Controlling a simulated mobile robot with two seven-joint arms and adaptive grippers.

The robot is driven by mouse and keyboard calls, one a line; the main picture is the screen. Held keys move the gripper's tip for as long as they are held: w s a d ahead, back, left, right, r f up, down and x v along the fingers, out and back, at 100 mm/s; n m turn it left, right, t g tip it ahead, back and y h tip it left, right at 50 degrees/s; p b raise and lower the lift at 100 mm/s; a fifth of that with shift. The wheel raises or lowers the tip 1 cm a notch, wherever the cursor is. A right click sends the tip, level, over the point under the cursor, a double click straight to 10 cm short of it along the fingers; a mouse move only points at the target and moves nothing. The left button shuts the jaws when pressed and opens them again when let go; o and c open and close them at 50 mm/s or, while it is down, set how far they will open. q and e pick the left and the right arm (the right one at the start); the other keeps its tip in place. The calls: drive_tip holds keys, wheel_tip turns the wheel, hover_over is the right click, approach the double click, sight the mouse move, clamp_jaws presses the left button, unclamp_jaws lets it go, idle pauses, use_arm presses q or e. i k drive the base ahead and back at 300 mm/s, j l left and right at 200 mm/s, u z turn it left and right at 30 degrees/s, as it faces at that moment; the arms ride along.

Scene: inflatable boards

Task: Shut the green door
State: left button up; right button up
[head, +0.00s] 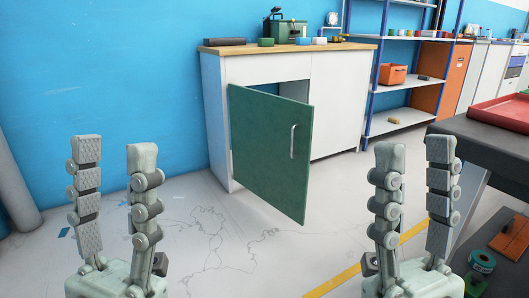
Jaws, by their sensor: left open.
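The green door (262,155) hangs on the white cabinet (335,95) in the middle of the head view. It is hinged on its left side and stands partly open, swung outward. A silver handle (292,141) is near its right edge. The dark gap of the cabinet shows above and behind it. My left gripper (114,150) is open and empty, left of the door and apart from it. My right gripper (414,155) is open and empty, right of the door and apart from it.
A dark workbench (480,150) with a red tray (503,112) stands at the right, close to my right gripper. A shelf rack (402,82) is behind it. A grey pipe (14,175) is at the far left. The floor before the door is clear.

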sight(272, 134)
drive_tip(key=i+j+z, duration=0.1)
drive_tip(key=i+j, duration=0.2)
drive_tip(key=i, duration=0.2)
drive_tip(key=i+j+z, duration=0.1)
drive_tip(key=i+j, duration=0.2)
drive_tip(key=i, duration=0.2)
drive_tip(key=i+j, duration=0.35)
drive_tip(key=i+z, duration=0.05)
drive_tip(key=i, duration=0.05)
